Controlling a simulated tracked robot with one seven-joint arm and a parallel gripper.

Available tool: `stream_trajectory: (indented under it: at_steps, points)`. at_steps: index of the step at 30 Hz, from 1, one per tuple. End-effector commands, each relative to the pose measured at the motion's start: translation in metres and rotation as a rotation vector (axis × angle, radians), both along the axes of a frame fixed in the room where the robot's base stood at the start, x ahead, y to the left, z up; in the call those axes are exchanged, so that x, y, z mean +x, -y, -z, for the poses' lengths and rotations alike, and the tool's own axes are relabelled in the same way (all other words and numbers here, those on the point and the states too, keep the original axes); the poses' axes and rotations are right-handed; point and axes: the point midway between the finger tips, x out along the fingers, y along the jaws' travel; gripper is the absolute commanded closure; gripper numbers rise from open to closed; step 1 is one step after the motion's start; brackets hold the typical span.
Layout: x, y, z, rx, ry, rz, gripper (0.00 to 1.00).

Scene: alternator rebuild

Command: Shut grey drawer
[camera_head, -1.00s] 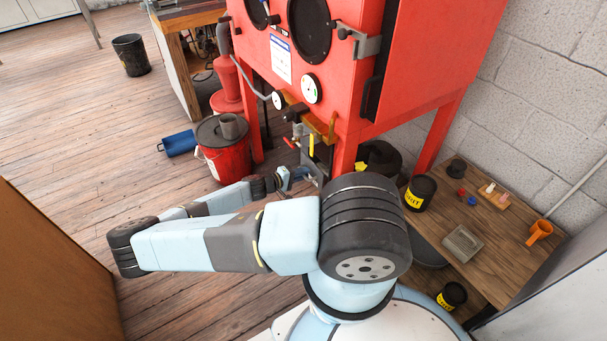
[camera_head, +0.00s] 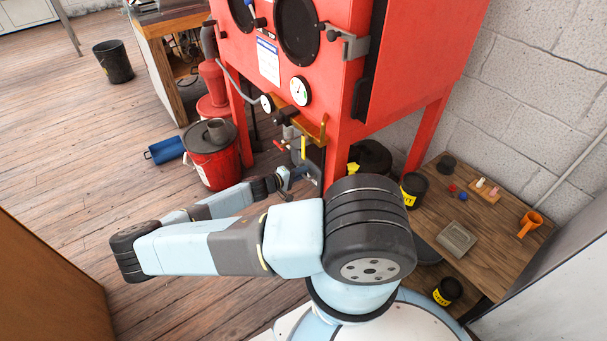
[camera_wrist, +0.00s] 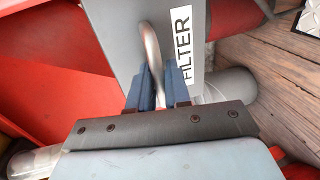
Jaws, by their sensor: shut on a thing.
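The grey drawer (camera_wrist: 118,35) fills the upper middle of the wrist view, with a white FILTER label and a curved metal handle (camera_wrist: 150,45). My gripper (camera_wrist: 160,90) is shut on this handle, its two blue fingers on either side of it. In the head view, my gripper (camera_head: 297,180) is low beneath the red cabinet (camera_head: 345,95), by its front leg. The drawer is small there and partly hidden by my arm, so I cannot tell how far out it is.
A red bucket (camera_head: 211,170) and a blue cylinder (camera_head: 165,150) stand and lie on the floor left of my gripper. A wooden table (camera_head: 490,230) with small items is at the right. A brown panel (camera_head: 45,285) is at the lower left. Open floor lies between.

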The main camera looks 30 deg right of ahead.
Motion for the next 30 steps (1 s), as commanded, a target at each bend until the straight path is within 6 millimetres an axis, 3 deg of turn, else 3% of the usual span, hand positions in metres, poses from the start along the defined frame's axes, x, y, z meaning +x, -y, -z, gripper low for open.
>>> stream_trajectory:
  at_steps: [4, 5, 9, 25, 30]
  points:
    - [-0.002, 0.003, 0.003, 0.003, -0.003, 0.002, 1.00]
    - [-0.002, 0.003, 0.003, 0.002, -0.003, 0.003, 0.82]
    - [-0.002, 0.003, 0.002, 0.001, -0.002, 0.002, 0.68]
    - [0.000, 0.000, -0.001, -0.003, -0.001, 0.000, 0.68]
    - [-0.001, -0.013, -0.003, -0.001, 0.001, -0.003, 0.68]
